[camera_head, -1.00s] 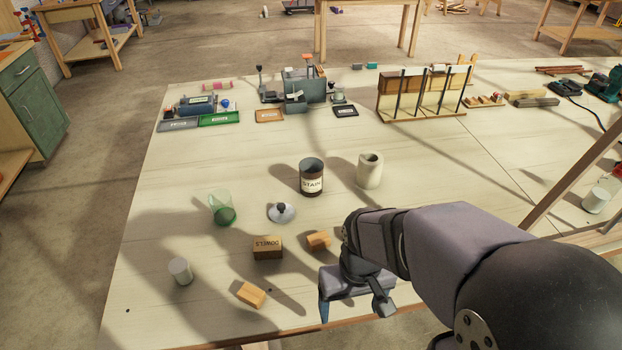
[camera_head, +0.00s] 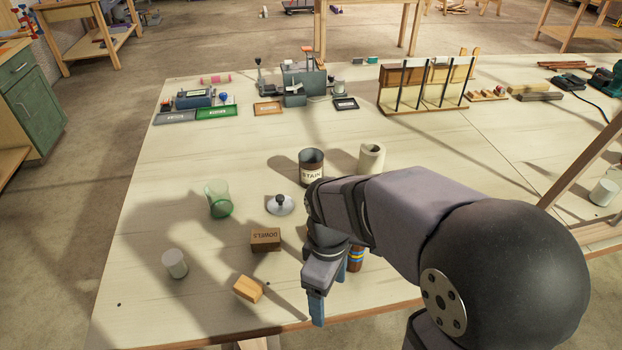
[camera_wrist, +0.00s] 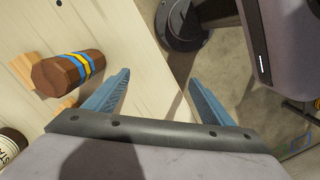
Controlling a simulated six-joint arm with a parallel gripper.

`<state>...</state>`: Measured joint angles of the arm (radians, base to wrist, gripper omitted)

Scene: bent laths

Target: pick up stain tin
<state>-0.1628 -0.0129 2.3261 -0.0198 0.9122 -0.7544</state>
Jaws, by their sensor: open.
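The stain tin (camera_head: 311,167) is a dark brown can with a pale label, standing upright on the bench. In the head view its lower right part is hidden behind my arm. In the wrist view only part of the stain tin (camera_wrist: 10,146) shows, at the lower left edge. My gripper (camera_head: 334,298) is near the bench's front edge, closer to the camera than the tin and well apart from it. In the wrist view the blue fingers of my gripper (camera_wrist: 158,88) are spread, with nothing between them.
A brown cylinder with blue and yellow bands (camera_head: 356,257) is beside my gripper. A cream pot (camera_head: 371,158) stands right of the tin.

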